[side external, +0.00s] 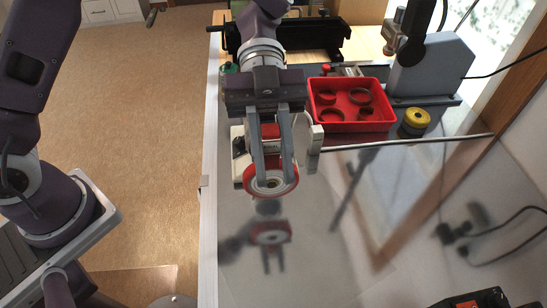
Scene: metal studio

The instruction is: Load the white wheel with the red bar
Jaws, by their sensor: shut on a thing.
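My gripper (272,165) points down over the left part of the shiny table. Its two long grey fingers are shut on a round wheel (271,190). The wheel has a pale middle and a red rim, and its face is turned towards the camera. It appears held above the tabletop, with its reflection below. The fingers cover its upper part. Just behind the fingers is a white and red machine (240,142), partly hidden by my gripper. I cannot tell whether the wheel touches it, nor make out a separate red bar.
A red tray (380,124) with several round things in it stands behind to the right. A yellow round object (416,118) sits beside it, before a grey machine (430,70). A dark orange-marked device (470,301) lies at the front right. The middle of the table (340,240) is clear.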

